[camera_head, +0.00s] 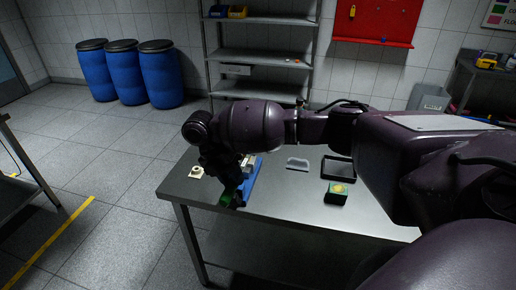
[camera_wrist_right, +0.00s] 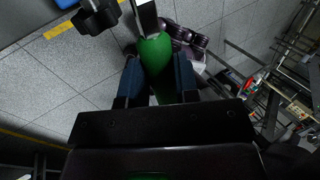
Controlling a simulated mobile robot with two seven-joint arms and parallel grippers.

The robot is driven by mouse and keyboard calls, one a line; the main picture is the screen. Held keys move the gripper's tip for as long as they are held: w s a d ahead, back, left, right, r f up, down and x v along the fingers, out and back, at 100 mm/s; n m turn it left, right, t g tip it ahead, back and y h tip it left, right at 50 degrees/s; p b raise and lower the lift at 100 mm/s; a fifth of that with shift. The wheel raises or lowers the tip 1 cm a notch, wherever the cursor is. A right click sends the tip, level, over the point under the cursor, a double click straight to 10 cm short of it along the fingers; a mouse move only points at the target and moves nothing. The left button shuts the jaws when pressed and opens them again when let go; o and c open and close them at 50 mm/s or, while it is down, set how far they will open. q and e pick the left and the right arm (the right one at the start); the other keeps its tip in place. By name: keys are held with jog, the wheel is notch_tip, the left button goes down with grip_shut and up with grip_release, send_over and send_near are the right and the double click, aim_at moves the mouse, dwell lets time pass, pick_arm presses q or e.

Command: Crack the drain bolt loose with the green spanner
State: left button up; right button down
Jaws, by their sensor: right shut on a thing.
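The green spanner (camera_head: 228,199) is at the front left edge of the steel table, in my right gripper (camera_head: 234,186). In the right wrist view, the green handle (camera_wrist_right: 155,50) lies between the two fingers of that gripper (camera_wrist_right: 157,80), which are shut on it. A pale metal shank (camera_wrist_right: 147,17) runs from the handle past the top of that view. The spanner's head is out of sight there. A blue block (camera_head: 252,181) with a pale part on top stands on the table beside the gripper. I cannot make out the drain bolt. My left gripper is not in view.
On the table (camera_head: 285,207) are a small cream part (camera_head: 196,172), a grey piece (camera_head: 298,163), a black tray (camera_head: 326,167) and a green box with a yellow top (camera_head: 335,197). A black part (camera_wrist_right: 96,17) shows near the fingers. Blue drums (camera_head: 160,75) stand far back.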

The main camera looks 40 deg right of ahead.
jog(key=w+d+r+n+t+h+p, duration=0.1)
jog(key=w+d+r+n+t+p, duration=0.1)
jog(key=d+n, duration=0.5)
jog(key=d, duration=0.3)
jog(key=shift+r+t+h, duration=0.35)
jog(key=shift+t+h, duration=0.05)
notch_tip(320, 180, down, 6)
jog(key=shift+r+b, duration=0.1)
jog(key=shift+b, duration=0.25)
jog(key=shift+p, duration=0.35)
dwell(0.4)
jog(key=shift+f, duration=1.5)
dwell(0.7)
jog(key=shift+s+d+n+t, duration=0.15)
jog(key=shift+d+n+t, duration=0.15)
jog(key=shift+d+n, duration=0.45)
jog(key=shift+s+d+n+t, duration=0.15)
jog(key=shift+d+n+t, duration=0.15)
jog(key=shift+d+n, duration=0.4)
